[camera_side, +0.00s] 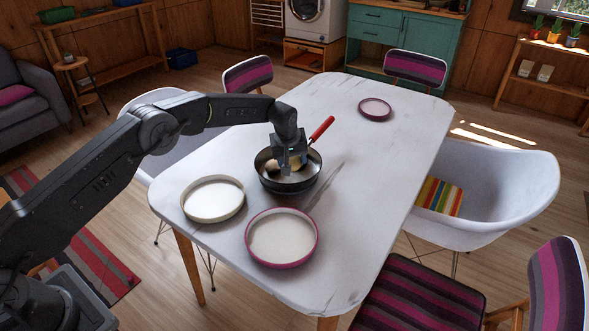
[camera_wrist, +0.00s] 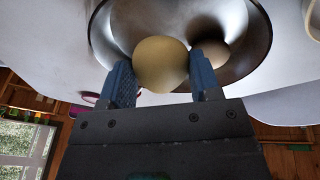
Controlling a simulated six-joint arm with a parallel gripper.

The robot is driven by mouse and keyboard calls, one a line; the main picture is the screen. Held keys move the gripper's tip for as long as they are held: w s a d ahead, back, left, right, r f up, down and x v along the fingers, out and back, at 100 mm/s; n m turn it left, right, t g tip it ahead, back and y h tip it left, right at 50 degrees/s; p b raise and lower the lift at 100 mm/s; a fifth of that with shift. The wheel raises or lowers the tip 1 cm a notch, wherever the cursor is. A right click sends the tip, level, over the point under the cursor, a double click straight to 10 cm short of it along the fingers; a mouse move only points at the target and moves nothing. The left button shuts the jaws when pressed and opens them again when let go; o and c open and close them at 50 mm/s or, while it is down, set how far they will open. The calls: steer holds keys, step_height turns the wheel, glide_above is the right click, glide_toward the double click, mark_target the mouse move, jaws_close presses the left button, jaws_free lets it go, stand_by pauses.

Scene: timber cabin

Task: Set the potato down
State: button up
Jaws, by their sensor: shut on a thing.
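The potato (camera_wrist: 160,64) is a pale yellow, rounded thing held between the two blue fingers of my gripper (camera_wrist: 163,82) in the wrist view. In the side view my gripper (camera_side: 289,164) points down into a dark round pan (camera_side: 290,187) with a red handle (camera_side: 322,129). The pan also fills much of the wrist view (camera_wrist: 258,30). A second, browner rounded thing (camera_wrist: 212,52) shows in the pan beside the potato, partly behind the right finger. I cannot tell whether the held potato touches the pan's bottom.
The pan stands on a white table (camera_side: 345,220). A cream-rimmed dish (camera_side: 213,199) and a pink-rimmed dish (camera_side: 282,238) lie in front of it; a smaller pink dish (camera_side: 375,109) lies at the back. The right of the table is clear. Chairs surround it.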

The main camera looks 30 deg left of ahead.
steer(key=s+a+r, duration=0.5)
steer(key=a+r, duration=0.1)
steer(key=a, duration=0.4)
steer(key=s+a+f+n, duration=0.1)
steer(key=s+a+n, duration=0.1)
steer(key=s+a, duration=0.65)
steer(key=s+a+f+n, duration=0.1)
steer(key=s+a, duration=0.5)
steer(key=s, duration=0.6)
glide_above(214, 198)
steer(key=shift+y, duration=0.4)
steer(key=f, duration=0.6)
steer(key=shift+s+d+f, duration=0.2)
steer(key=shift+s+f, duration=0.2)
steer(key=shift+f, duration=2.05)
steer(key=shift+f, duration=0.15)
steer(key=o, duration=1)
